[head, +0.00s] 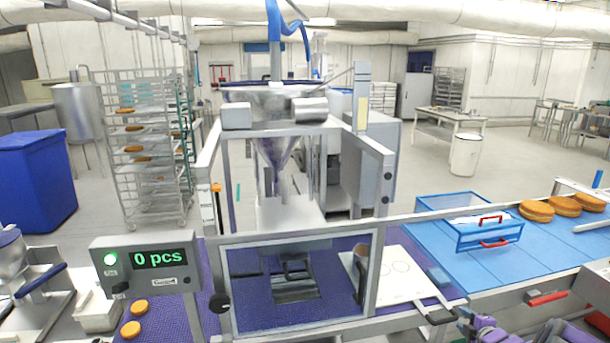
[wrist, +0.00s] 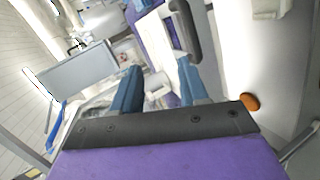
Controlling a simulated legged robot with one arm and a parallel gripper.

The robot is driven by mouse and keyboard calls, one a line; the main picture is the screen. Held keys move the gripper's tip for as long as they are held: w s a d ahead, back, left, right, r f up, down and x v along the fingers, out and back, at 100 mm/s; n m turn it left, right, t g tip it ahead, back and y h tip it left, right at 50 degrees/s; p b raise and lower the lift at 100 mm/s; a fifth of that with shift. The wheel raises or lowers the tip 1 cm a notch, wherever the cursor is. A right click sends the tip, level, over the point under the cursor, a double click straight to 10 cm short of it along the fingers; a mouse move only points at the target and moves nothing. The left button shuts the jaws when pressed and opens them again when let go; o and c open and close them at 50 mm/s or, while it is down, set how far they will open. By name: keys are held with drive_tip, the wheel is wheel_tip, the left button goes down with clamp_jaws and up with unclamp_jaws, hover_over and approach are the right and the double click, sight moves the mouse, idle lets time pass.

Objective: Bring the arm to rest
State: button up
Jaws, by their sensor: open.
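My gripper (wrist: 160,84) shows in the wrist view with its two blue-grey fingers spread apart. The gap between them is empty, and past it lie a dark grey handle-like bar and a strip of purple surface. In the head view, purple parts at the bottom right corner look like my arm, low beside the blue conveyor (head: 445,250). I cannot make out the fingers there.
A filling machine with a steel hopper (head: 270,105) and framed guard stands in the middle. A display box (head: 145,262) reads "0 pcs". A blue open-framed box (head: 488,236) and orange-brown rounds (head: 537,210) are on the conveyor. Small rounds (head: 131,329) lie at lower left.

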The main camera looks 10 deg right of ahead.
drive_tip(key=a+r+m+g+h, duration=0.2)
drive_tip(key=a+r+m+g, duration=0.15)
drive_tip(key=a+r, duration=0.4)
drive_tip(key=s+a+r+m+g+b, duration=0.1)
drive_tip(key=s+a+r+m, duration=0.15)
drive_tip(key=s+a, duration=0.2)
drive_tip(key=s+a+r+m+g, duration=0.2)
drive_tip(key=s+a+r, duration=0.1)
drive_tip(key=a, duration=0.3)
drive_tip(key=s+a+r+m+g+y, duration=0.1)
drive_tip(key=s+a+m+g, duration=0.1)
drive_tip(key=s+a, duration=0.6)
drive_tip(key=s+a+r+m+g+y+b, duration=0.1)
drive_tip(key=s+a+m+g, duration=0.2)
drive_tip(key=s+a, duration=0.5)
drive_tip(key=s+a+r+m+g+y, duration=0.1)
drive_tip(key=s+a, duration=0.7)
drive_tip(key=s, duration=1.3)
drive_tip(key=shift+a+m+g+b, duration=0.4)
drive_tip(key=shift+m+g, duration=0.3)
drive_tip(key=shift+g, duration=0.55)
